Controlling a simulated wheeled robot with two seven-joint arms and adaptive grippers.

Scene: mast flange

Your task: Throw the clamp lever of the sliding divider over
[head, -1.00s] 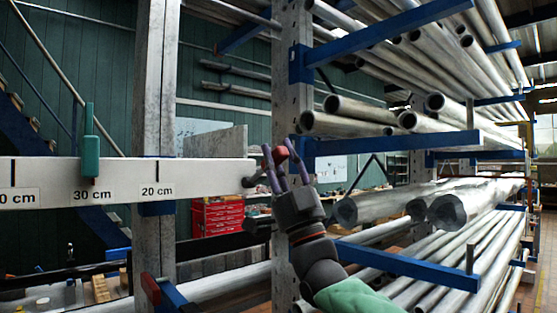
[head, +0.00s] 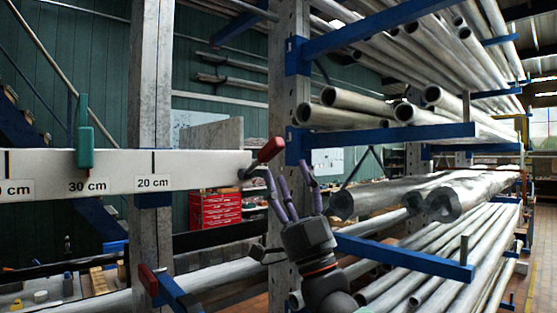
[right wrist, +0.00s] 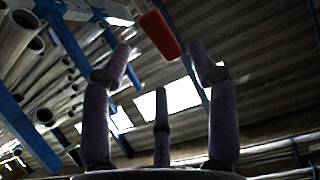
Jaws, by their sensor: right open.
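A white rail (head: 205,170) with centimetre marks runs in from the left. A green block (head: 85,148), which looks like the sliding divider, sits on it above the 30 cm label. A lever with a red handle (head: 270,150) is at the rail's right end, tilted up to the right. Its handle also shows in the right wrist view (right wrist: 160,34), beyond and between the upper fingertips. My right gripper (head: 287,172) is open and empty, fingers upward, just below and right of the handle. In the picture one fingertip lies close to the lever; I cannot tell whether they touch. My left gripper is not in view.
A rack upright (head: 289,95) stands close behind my right gripper. Blue arms (head: 400,138) bearing metal pipes reach out to the right, above and below it. Another red-ended lever (head: 148,280) is at lower left. A red tool cabinet (head: 214,210) stands in the background.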

